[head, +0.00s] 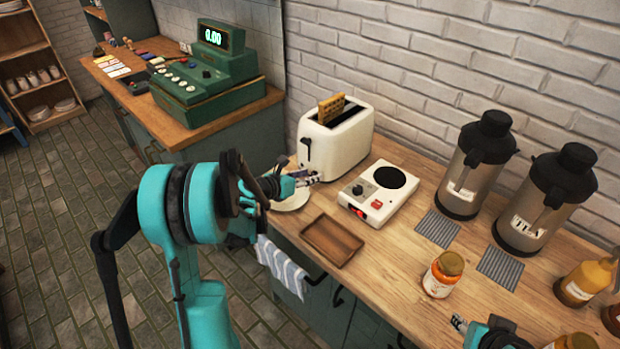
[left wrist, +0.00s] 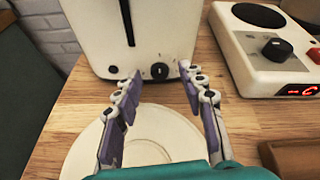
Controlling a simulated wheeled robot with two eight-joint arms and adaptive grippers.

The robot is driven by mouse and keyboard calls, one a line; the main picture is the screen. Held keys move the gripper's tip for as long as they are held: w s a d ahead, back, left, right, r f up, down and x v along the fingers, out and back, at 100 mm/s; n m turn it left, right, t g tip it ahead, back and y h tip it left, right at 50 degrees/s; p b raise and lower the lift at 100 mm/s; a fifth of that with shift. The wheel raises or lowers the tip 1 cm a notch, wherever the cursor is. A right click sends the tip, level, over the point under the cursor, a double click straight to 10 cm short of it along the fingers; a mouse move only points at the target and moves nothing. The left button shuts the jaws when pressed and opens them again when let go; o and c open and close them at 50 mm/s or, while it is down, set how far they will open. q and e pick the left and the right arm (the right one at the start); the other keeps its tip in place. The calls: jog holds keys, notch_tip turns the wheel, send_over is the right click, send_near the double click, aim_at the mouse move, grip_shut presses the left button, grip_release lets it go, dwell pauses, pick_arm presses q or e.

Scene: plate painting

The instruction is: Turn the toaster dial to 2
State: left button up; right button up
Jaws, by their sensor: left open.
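The cream toaster (head: 338,138) stands on the wooden counter against the brick wall, with a waffle-like slice (head: 331,107) in its slot. In the left wrist view the toaster front (left wrist: 150,40) shows a dark vertical lever slot and a small black dial (left wrist: 159,71) low on the front. The dial's number marks are too small to read. My left gripper (head: 311,179) is in front of the toaster, low over a white plate (head: 291,201). In the left wrist view its fingers (left wrist: 159,86) are spread, with the dial between and beyond them, apparently untouched. My right gripper (head: 459,323) shows only partly at the bottom edge.
A white hot plate (head: 379,193) with a knob and red display stands right of the toaster. A wooden tray (head: 332,240) lies in front. A green cash register (head: 207,76) sits at the back left.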

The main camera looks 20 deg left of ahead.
pick_arm(q)
jog(key=shift+w+f, duration=0.1)
jog(key=shift+w, duration=0.15)
pick_arm(e)
jog(key=shift+f, duration=0.1)
pick_arm(q)
jog(key=shift+d, duration=0.1)
grip_shut()
pick_arm(e)
jog(key=shift+f, duration=0.1)
pick_arm(q)
jog(key=m+b, duration=0.1)
jog(key=m+y, duration=0.1)
jog(key=m+t+y+b, duration=0.1)
jog(key=shift+s+d+f+m+b, duration=0.1)
jog(key=shift+d+f+m+b, duration=0.1)
jog(key=shift+d+m+b, duration=0.15)
pick_arm(e)
notch_tip(320, 180, down, 2)
jog(key=shift+f, duration=0.2)
pick_arm(q)
jog(key=shift+m+t+y+b, duration=0.7)
jog(key=shift+m+y+b, duration=0.35)
jog(key=shift+m, duration=0.5)
pick_arm(e)
jog(key=shift+f, duration=1.15)
